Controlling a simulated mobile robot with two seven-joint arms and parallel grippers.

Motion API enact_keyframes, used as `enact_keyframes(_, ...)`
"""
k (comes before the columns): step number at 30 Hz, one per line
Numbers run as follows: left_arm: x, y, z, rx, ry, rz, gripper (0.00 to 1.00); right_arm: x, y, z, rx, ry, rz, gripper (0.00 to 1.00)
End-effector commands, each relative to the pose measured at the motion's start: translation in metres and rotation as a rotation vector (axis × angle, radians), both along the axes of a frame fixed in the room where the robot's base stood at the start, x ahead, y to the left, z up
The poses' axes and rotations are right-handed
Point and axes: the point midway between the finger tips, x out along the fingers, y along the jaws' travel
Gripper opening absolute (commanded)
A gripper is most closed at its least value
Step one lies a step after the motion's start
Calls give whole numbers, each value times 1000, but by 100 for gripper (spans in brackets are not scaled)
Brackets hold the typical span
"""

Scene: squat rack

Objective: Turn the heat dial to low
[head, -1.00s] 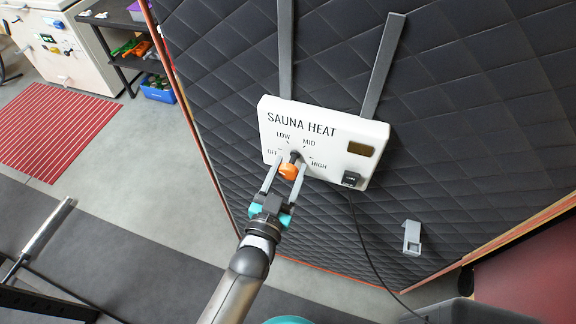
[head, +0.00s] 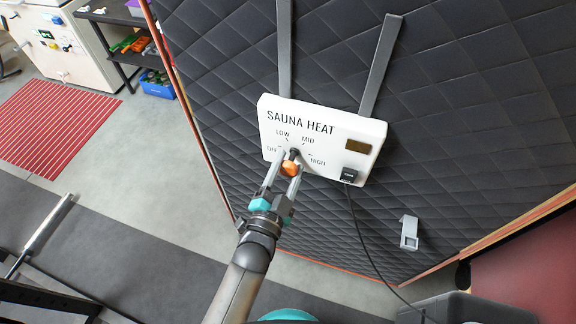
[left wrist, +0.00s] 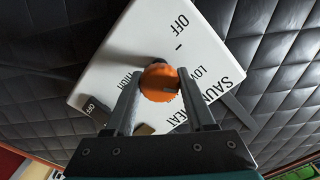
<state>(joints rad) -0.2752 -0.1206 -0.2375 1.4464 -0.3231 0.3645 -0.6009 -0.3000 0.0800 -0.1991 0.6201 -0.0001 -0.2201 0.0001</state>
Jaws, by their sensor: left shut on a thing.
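The white control box (head: 345,135), marked SAUNA HEAT, hangs on the dark quilted wall. It carries the labels OFF, LOW, MID and HIGH around the heat dial (head: 290,168), which has an orange knob on a dark base. My left gripper (head: 284,173) is shut on the dial, one finger on each side of the knob. The left wrist view shows the orange knob (left wrist: 159,83) between the two fingertips, with a small dark mark on its face. I cannot tell for sure which label the dial points at. My right gripper is not in view.
The box hangs on two grey straps (head: 380,65). A grey hook (head: 409,233) is on the wall at lower right.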

Motion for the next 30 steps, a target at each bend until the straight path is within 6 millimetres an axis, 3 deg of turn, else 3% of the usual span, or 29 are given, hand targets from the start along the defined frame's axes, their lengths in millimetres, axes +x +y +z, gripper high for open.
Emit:
enact_keyframes(13,0,0,0,9,-1,0,0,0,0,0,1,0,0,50)
enact_keyframes(14,0,0,0,8,-1,0,57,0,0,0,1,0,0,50)
enact_keyframes(21,0,0,0,8,-2,1,84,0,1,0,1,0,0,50)
enact_keyframes(30,-2,1,0,8,-1,0,85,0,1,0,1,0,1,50)
